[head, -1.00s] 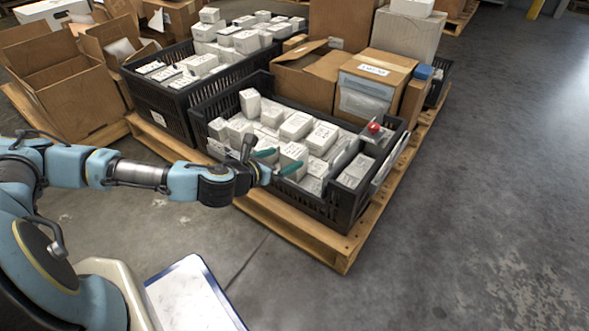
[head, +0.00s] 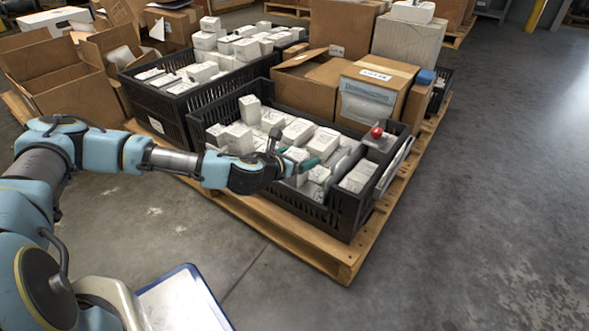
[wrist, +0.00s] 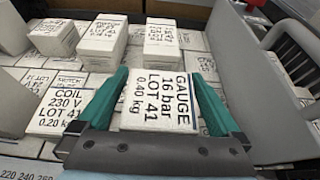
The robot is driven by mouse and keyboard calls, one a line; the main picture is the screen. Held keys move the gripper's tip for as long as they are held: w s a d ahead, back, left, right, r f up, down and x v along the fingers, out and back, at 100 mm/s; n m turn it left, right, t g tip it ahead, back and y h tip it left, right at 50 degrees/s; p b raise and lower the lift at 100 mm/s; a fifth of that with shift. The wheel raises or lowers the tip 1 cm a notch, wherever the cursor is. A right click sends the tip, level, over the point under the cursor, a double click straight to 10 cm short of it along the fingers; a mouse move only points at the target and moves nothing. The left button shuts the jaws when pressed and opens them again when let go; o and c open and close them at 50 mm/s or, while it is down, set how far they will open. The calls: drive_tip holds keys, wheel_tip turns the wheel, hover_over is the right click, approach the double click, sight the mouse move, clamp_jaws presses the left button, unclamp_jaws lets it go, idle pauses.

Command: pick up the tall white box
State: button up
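A white box printed "GAUGE 16 bar LOT 41 0.40 kg" (wrist: 160,101) lies between my gripper's two teal fingers in the wrist view, its top facing the camera. My gripper (wrist: 160,80) is open around it, one finger on each side; I cannot tell if they touch. In the head view my gripper (head: 298,160) is low over the front of the near black crate (head: 345,215), with a white box (head: 296,154) by its fingers. Another tall white box (head: 250,108) stands upright at the crate's back left corner.
White boxes crowd the crate, including one marked "COIL 230 V" (wrist: 66,112) left of my fingers. A grey panel (wrist: 245,60) rises close on the right. A red knob (head: 377,132) sits at the crate's right. Cardboard boxes (head: 375,90) stand behind; floor at right is clear.

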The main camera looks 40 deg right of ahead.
clamp_jaws()
idle(0.7)
